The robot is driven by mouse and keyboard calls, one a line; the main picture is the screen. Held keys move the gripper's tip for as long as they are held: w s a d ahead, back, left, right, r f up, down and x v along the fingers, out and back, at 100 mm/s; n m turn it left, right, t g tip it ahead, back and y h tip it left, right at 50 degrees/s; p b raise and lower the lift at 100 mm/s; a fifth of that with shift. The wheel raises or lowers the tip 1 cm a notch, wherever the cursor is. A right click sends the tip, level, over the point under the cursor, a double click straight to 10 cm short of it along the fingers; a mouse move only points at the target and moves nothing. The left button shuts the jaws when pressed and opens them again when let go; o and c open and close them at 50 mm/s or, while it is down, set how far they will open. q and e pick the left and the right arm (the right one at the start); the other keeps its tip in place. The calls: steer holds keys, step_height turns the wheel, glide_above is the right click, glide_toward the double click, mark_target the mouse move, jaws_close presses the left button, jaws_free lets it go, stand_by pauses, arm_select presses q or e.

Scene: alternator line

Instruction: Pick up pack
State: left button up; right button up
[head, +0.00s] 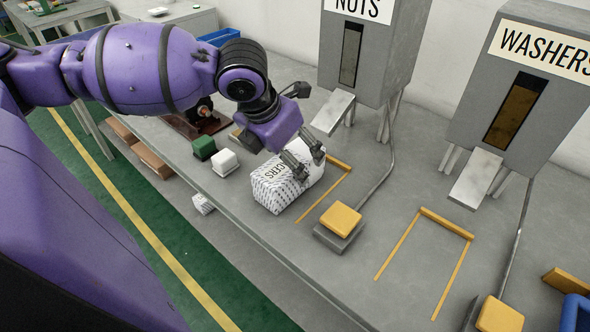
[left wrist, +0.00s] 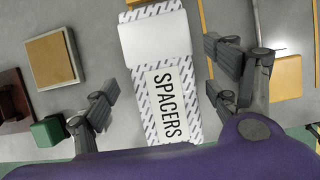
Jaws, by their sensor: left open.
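The pack (head: 277,190) is a white box with a striped pattern, lying on the grey workbench. Its label reads SPACERS in the left wrist view (left wrist: 168,105). My left gripper (head: 308,160) is just over the pack, pointing down, and hides part of it. In the left wrist view its open fingers (left wrist: 160,98) are spread, one on each side of the pack, with gaps visible. I cannot tell how far the fingertips are above the bench. My right gripper is not in view.
NUTS (head: 368,55) and WASHERS (head: 525,100) dispensers stand at the back. A yellow-framed bay (head: 445,222) is empty. A small box (head: 203,204) shows below the bench edge.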

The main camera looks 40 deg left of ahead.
arm_select(q)
step_height(320, 180, down, 2)
steer(key=shift+w+d+f, duration=0.1)
steer(key=shift+w+d, duration=0.05)
steer(key=x, duration=0.2)
steer(key=shift+w+f+b, duration=0.15)
steer(key=shift+f+b, duration=0.2)
steer(key=shift+b, duration=0.05)
steer(key=shift+w+f, duration=0.15)
steer(key=shift+f, duration=0.15)
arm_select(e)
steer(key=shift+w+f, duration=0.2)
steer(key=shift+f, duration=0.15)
arm_select(q)
steer(key=c, duration=1.1)
jaws_close()
steer(key=shift+w+r, duration=0.1)
steer(key=shift+w, duration=0.05)
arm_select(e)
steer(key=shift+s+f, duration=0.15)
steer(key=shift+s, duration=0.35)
